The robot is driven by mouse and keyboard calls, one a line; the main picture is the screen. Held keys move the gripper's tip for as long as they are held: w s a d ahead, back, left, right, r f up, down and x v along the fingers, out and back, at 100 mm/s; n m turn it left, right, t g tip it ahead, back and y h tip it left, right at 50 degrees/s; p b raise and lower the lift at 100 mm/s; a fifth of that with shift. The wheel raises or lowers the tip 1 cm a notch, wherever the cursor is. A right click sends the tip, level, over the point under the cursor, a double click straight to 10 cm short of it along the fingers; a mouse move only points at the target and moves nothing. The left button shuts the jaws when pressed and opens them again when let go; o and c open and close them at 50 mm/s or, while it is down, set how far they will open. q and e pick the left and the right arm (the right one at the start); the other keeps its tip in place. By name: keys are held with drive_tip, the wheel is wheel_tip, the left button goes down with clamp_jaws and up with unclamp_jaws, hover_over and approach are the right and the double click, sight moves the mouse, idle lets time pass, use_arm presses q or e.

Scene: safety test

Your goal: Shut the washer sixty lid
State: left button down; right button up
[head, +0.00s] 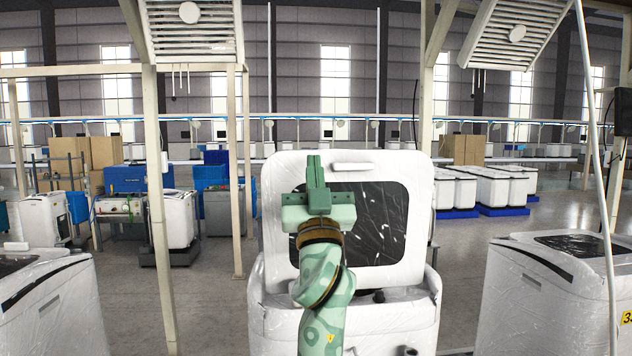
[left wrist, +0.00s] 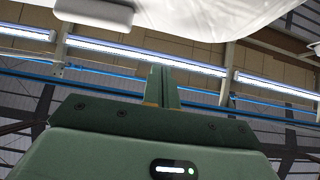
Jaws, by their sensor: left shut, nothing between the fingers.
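The washer (head: 400,315) stands straight ahead, wrapped in clear plastic. Its white lid (head: 412,165) stands raised, with a dark window (head: 375,225) facing me. My green left gripper (head: 316,172) is shut and empty, pointing up in front of the lid's upper left part. In the left wrist view its closed fingers (left wrist: 161,88) point up, and a white plastic-wrapped edge (left wrist: 190,15), likely the lid's, shows above them. I cannot tell whether the gripper touches the lid. My arm hides part of the washer's front and opening. My right gripper is not in view.
Another wrapped washer (head: 45,305) stands at the left and one (head: 545,295) at the right, both lids down. Cream frame posts (head: 157,200) rise on either side. The grey floor (head: 465,250) between the machines is clear.

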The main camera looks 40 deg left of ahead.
use_arm(q)
drive_tip(key=w+a, duration=0.1)
drive_tip(key=w+a+r, duration=0.1)
drive_tip(key=a, duration=0.1)
drive_tip(key=shift+w+a, duration=0.25)
drive_tip(key=shift+w, duration=0.15)
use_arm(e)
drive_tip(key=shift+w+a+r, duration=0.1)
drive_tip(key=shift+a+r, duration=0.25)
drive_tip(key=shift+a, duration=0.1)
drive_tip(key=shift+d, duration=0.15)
